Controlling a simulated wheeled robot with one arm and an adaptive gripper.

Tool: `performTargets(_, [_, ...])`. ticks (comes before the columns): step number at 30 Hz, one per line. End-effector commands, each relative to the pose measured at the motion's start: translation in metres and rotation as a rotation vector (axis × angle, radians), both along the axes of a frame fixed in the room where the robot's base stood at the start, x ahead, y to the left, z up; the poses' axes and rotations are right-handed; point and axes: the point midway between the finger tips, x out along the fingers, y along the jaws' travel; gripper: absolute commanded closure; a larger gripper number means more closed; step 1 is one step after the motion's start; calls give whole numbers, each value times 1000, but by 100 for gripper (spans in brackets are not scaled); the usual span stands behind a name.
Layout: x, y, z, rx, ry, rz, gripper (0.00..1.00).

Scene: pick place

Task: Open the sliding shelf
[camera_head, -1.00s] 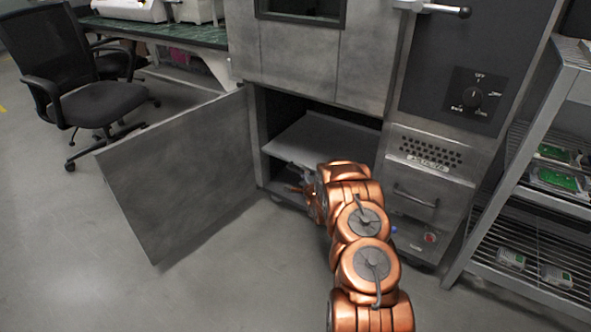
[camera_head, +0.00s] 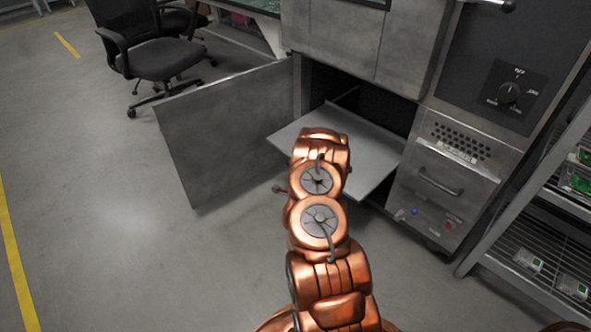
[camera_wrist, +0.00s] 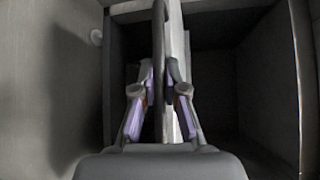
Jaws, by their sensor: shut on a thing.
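The sliding shelf (camera_head: 372,160) is a flat grey metal sheet in the lower compartment of the cabinet. It sticks out of the opening, past the cabinet front. In the wrist view the shelf (camera_wrist: 177,45) shows edge-on as a pale upright strip. In the head view my copper arm hides most of the gripper and part of the shelf's front.
The cabinet door (camera_head: 225,130) stands wide open at the left. A drawer with a handle (camera_head: 440,183) is right of the opening. A wire rack (camera_head: 530,235) stands at the far right and an office chair (camera_head: 150,55) at the back left. The floor in front is clear.

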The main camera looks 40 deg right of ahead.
Motion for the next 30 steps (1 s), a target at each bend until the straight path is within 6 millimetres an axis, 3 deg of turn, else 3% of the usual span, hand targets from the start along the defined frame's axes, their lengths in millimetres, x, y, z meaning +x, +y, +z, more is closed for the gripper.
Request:
performTargets(12, [-2,0,0,0,0,-5,100])
performTargets(13, [-2,0,0,0,0,-5,87])
performTargets(20, [-2,1,0,1,0,-4,63])
performTargets(30, [-2,1,0,1,0,-4,63])
